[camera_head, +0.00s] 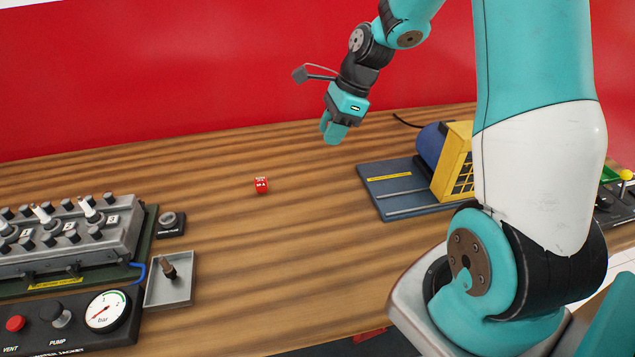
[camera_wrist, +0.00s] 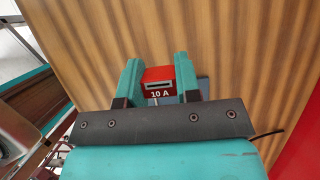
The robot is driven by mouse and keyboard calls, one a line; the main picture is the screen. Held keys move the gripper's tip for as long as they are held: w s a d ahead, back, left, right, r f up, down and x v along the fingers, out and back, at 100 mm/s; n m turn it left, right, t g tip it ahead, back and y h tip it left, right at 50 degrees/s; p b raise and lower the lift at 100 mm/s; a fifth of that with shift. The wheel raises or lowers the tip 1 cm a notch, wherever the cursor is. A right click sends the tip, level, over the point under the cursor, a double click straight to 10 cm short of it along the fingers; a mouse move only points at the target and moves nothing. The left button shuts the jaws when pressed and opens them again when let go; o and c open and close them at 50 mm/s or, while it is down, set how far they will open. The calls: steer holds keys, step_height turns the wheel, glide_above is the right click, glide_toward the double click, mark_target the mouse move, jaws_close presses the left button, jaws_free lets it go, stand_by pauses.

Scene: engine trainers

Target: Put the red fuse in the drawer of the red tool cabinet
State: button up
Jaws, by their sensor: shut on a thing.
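My gripper (camera_head: 334,133) is above the wooden bench, toward its back edge, with its fingers pointing down. In the wrist view, my gripper (camera_wrist: 160,88) is shut on a red fuse (camera_wrist: 158,74) marked "10 A", which sits between the two teal fingers. The fingers hide this fuse in the head view. A small red block (camera_head: 261,185) with white lettering lies on the bench, to the left of and nearer than my gripper. The red tool cabinet and its drawer cannot be made out for sure; a small red piece (camera_head: 371,333) shows below the bench's front edge.
A valve block (camera_head: 70,235), a gauge panel (camera_head: 65,322) and a grey tray (camera_head: 171,282) with a brown-handled piece stand at left. A blue baseplate (camera_head: 386,189) with a yellow-guarded motor (camera_head: 452,160) is at right. The middle of the bench (camera_head: 290,240) is clear.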

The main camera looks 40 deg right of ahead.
mark_target(324, 197)
step_height(324, 197, down, 16)
steer(key=shift+a+r+p, duration=0.1)
steer(key=shift+p, duration=0.3)
steer(key=o, duration=1)
steer(key=shift+c, duration=0.2)
